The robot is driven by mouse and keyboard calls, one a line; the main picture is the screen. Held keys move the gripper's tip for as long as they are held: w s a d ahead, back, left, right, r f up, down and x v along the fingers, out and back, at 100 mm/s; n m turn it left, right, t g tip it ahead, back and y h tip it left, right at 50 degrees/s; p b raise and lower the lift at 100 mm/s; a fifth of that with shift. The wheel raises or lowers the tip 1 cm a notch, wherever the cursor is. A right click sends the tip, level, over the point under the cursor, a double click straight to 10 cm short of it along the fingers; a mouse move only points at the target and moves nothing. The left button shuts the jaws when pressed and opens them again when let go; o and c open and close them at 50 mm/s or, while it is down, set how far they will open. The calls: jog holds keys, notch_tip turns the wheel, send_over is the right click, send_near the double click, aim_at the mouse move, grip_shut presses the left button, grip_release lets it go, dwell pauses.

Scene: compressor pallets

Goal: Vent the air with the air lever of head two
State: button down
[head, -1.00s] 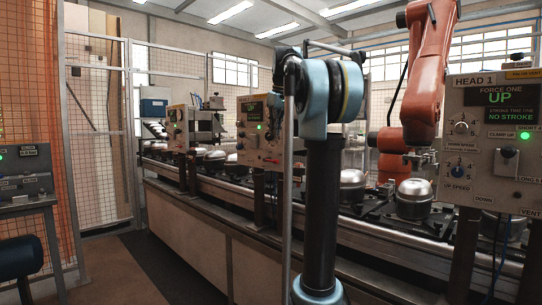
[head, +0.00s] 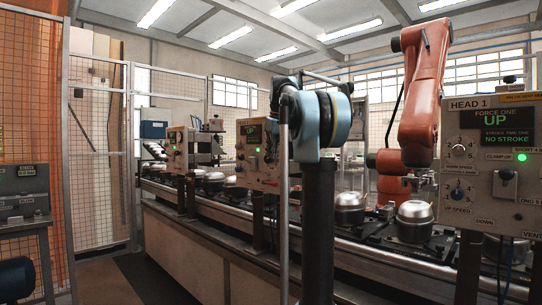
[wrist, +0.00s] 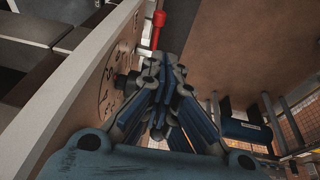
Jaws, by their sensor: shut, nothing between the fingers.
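In the wrist view, my gripper (wrist: 157,75) is shut and empty, beside a pale panel face (wrist: 110,75) with a round dial marking. A lever with a red knob (wrist: 160,19) stands just beyond the fingertips, with a small gap showing. A dark knob (wrist: 127,80) sits on the panel left of the fingers. The wrist view does not show which head this panel belongs to. In the head view, a middle control panel (head: 246,168) with a green light stands partly behind my arm; its name is too small to read. My gripper is hidden there.
The HEAD 1 panel (head: 480,205) stands close on the right. An orange robot arm (head: 423,95) and silver compressors (head: 414,226) on the conveyor line lie behind. A mesh fence (head: 100,130) closes the left. The floor (head: 150,275) along the line is clear.

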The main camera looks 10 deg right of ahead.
send_over(269, 183)
jog(key=s, duration=0.2)
jog(key=f, duration=0.9)
jog(key=shift+w+d+f, duration=0.1)
jog(key=shift+w+d, duration=0.05)
jog(key=shift+d, duration=0.1)
jog(key=shift+w+d+f, duration=0.1)
jog(key=shift+d+f, duration=0.05)
jog(key=shift+f, duration=0.4)
